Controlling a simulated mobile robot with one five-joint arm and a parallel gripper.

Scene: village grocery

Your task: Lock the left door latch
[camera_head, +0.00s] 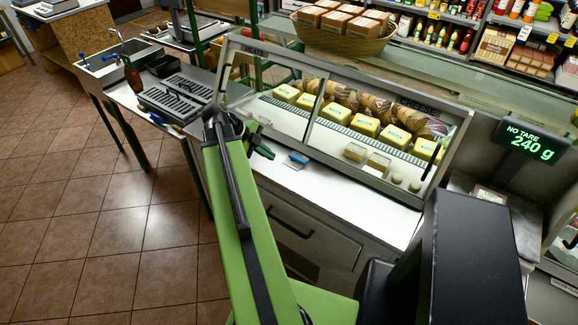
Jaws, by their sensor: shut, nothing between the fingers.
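The glass display case (313,107) stands on the counter, marked MEATS at the left and CHEESE at the right. Its left glass door (285,108) looks closed, with a dark upright handle (223,86) at its left edge. I cannot make out the left latch; it is small or hidden behind my arm. My green arm reaches up from the bottom. My gripper (264,145) is shut and empty, in front of the left door's lower part; I cannot tell whether it touches the case.
A small blue-and-white item (297,159) lies on the counter right of my gripper. The right door has a dark handle (431,161). A scale display (532,141) reads 240 g at the right. A sink (118,60) stands at the left. The tiled floor (130,210) at left is clear.

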